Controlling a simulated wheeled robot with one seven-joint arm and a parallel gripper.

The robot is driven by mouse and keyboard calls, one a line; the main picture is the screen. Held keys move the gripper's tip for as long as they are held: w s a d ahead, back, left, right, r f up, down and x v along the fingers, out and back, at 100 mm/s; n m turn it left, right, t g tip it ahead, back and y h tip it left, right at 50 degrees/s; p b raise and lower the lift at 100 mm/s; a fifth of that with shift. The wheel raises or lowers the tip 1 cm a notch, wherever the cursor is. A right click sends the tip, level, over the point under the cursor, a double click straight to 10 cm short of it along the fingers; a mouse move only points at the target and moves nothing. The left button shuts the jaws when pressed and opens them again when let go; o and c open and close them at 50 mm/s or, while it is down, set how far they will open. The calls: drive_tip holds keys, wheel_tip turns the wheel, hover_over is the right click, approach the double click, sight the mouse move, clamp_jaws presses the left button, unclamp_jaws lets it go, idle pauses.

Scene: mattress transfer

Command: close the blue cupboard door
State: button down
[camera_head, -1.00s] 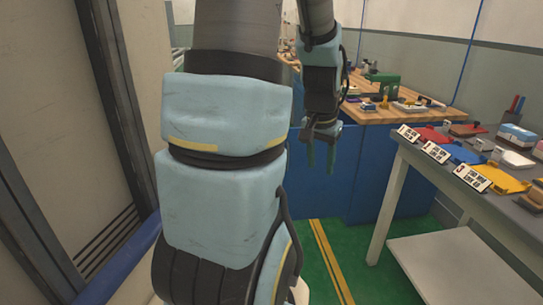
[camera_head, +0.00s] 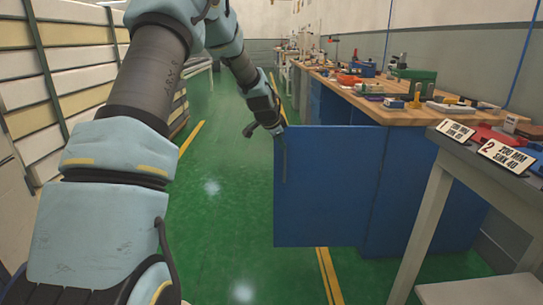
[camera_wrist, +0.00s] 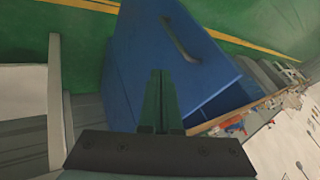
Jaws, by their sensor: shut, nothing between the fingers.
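The blue cupboard door (camera_head: 330,190) stands open, jutting from the cupboard under the wooden workbench into the aisle. My gripper (camera_head: 284,176) is at the door's free left edge, pointing down, with its fingers shut and empty. In the wrist view the shut fingers (camera_wrist: 160,78) lie in front of the blue door (camera_wrist: 145,55). A dark bar handle (camera_wrist: 181,40) shows on the door face beyond the fingertips, apart from them. Whether the fingers touch the door cannot be told. The cupboard's opening is mostly hidden behind the door in the head view.
The wooden workbench (camera_head: 352,108) carries tools and small parts. A grey table (camera_head: 430,200) with number cards stands at the near right. Mattress stacks (camera_head: 60,85) line the left. The green aisle floor (camera_head: 215,220) is clear.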

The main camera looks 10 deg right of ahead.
sight(285, 152)
drive_tip(key=x, duration=0.3)
drive_tip(key=w+x, duration=0.1)
drive_tip(key=x, duration=0.3)
drive_tip(key=w+r+x, duration=0.1)
drive_tip(key=x, duration=0.2)
drive_tip(key=shift+a+f, duration=0.15)
drive_tip(key=shift+f, duration=0.1)
drive_tip(key=shift+w, duration=0.75)
